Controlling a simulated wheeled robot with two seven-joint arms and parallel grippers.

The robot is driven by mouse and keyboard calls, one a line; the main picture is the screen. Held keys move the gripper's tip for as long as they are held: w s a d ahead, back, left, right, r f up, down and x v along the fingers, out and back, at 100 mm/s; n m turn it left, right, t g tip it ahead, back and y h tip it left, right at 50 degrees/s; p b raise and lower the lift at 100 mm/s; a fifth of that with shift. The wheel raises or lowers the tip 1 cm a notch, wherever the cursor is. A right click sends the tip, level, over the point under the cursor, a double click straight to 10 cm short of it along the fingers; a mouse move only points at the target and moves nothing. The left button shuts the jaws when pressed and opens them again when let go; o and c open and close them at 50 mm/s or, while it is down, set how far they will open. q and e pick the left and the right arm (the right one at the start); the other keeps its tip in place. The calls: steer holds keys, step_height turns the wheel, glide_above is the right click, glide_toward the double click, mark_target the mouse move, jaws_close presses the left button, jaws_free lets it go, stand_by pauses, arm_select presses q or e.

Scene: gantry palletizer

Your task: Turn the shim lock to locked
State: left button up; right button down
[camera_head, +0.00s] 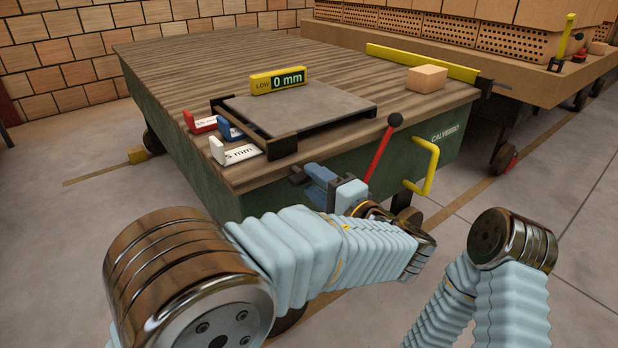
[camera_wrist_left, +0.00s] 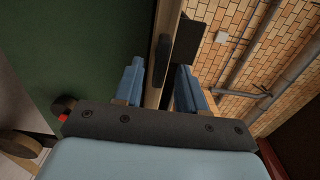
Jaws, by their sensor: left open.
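A red lever with a black ball knob (camera_head: 383,148) stands tilted at the front side of the green cart (camera_head: 300,160); it looks like the shim lock, but I see no lock label. My left gripper (camera_head: 304,176) is open in front of the cart's front side, left of the lever. In the left wrist view my gripper (camera_wrist_left: 160,78) has its two blue fingers apart, with the wooden edge (camera_wrist_left: 158,45) and a black part (camera_wrist_left: 184,48) ahead of them. Whether they touch is unclear. The lever's base is hidden behind my gripper. My right gripper is out of view.
A grey plate (camera_head: 315,108) with a display reading LOW 0 mm (camera_head: 278,81) lies on the wooden deck. Red (camera_head: 200,123), blue (camera_head: 229,129) and white (camera_head: 235,152) shims lie left of it. A yellow handle (camera_head: 430,165) sticks out right of the lever. A wooden block (camera_head: 427,79) stands behind.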

arm_select(q)
steer(key=v, duration=1.1)
